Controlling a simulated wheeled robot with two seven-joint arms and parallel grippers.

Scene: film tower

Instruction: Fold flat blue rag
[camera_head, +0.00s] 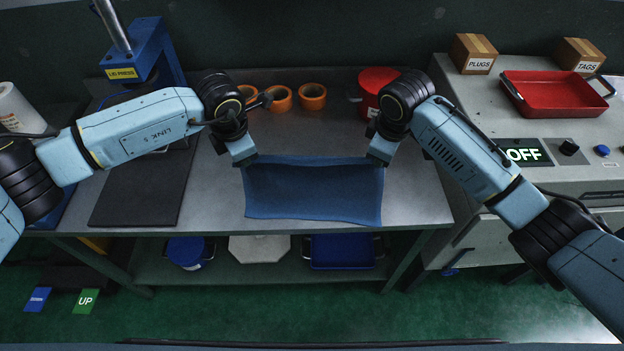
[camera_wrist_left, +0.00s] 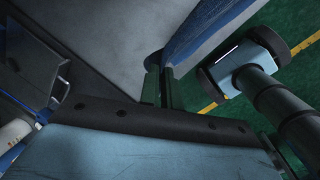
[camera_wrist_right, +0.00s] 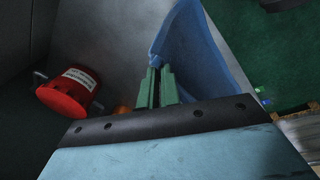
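The blue rag (camera_head: 313,190) is spread as one wide rectangle near the front edge of the table (camera_head: 215,205). My left gripper (camera_head: 246,161) is at its far left corner and my right gripper (camera_head: 378,161) at its far right corner. In the left wrist view the green fingers (camera_wrist_left: 164,82) are close together on the edge of the rag (camera_wrist_left: 197,32). In the right wrist view the fingers (camera_wrist_right: 157,72) pinch a corner of the rag (camera_wrist_right: 195,45), which slopes away from them. The rag's underside is hidden, and I cannot tell how much of it touches the table.
Orange tape rolls (camera_head: 280,98) and a red canister (camera_head: 376,88) stand behind the rag. A blue press (camera_head: 140,55) with a dark mat (camera_head: 140,190) is at left. A red tray (camera_head: 556,92) and PLUGS box (camera_head: 473,54) sit on the right-hand cabinet.

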